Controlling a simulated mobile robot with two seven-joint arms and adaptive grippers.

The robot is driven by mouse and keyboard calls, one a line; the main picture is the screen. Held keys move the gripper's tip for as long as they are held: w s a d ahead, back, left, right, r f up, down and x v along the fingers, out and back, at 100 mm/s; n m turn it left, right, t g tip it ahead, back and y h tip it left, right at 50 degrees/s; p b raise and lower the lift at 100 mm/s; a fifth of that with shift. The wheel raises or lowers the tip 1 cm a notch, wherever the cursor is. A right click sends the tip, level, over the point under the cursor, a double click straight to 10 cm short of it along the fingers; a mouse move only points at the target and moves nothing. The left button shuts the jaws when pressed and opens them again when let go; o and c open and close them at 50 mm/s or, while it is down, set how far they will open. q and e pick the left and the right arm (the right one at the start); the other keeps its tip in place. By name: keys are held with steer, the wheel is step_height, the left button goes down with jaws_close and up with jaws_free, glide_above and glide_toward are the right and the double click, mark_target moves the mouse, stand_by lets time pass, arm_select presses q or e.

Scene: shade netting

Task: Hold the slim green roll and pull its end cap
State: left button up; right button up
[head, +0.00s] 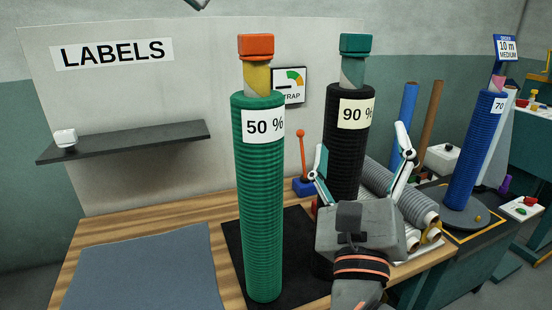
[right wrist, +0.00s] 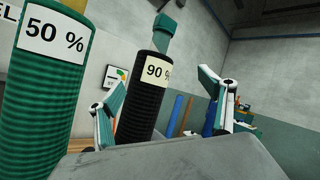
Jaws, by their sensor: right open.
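The green ribbed roll (head: 262,190) stands upright, with a 50 % label, a yellow neck and an orange end cap (head: 256,46) on top. In the right wrist view the green roll (right wrist: 42,110) is at the left edge and its cap is out of frame. My right gripper (head: 361,148) is open, its two fingers spread apart. It is to the right of the green roll, at the black roll (head: 342,155), which shows between the fingers; I cannot tell whether they touch. I cannot make out my left gripper.
The black roll has a 90 % label and a teal cap (head: 356,43). Grey rolls (head: 393,190) lie at the right, and a blue roll (head: 470,155) stands beyond. A grey-blue mat (head: 145,270) lies clear at the left, below a dark shelf (head: 125,142).

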mark_target(268, 151)
steer(key=a+g+y, duration=0.1)
steer(key=a+y, duration=0.2)
steer(key=a, duration=0.1)
steer(key=a+g+y, duration=0.2)
steer(key=a+y, duration=0.2)
steer(key=a+f+n+g+y, duration=0.1)
steer(key=a+y, duration=0.2)
steer(key=a, duration=0.1)
steer(key=shift+s+a+y, duration=0.1)
steer(key=shift+y, duration=0.3)
steer(key=shift+a+f+g+y, duration=0.3)
steer(key=shift+g+y, duration=0.1)
steer(key=shift+g, duration=0.3)
steer(key=shift+w+a+f, duration=0.1)
steer(key=shift+w+a, duration=0.1)
steer(key=shift+w, duration=0.4)
steer(key=shift+x, duration=3.45)
steer(key=c, duration=1.6)
steer(key=shift+o, duration=0.2)
steer(key=shift+f, duration=0.1)
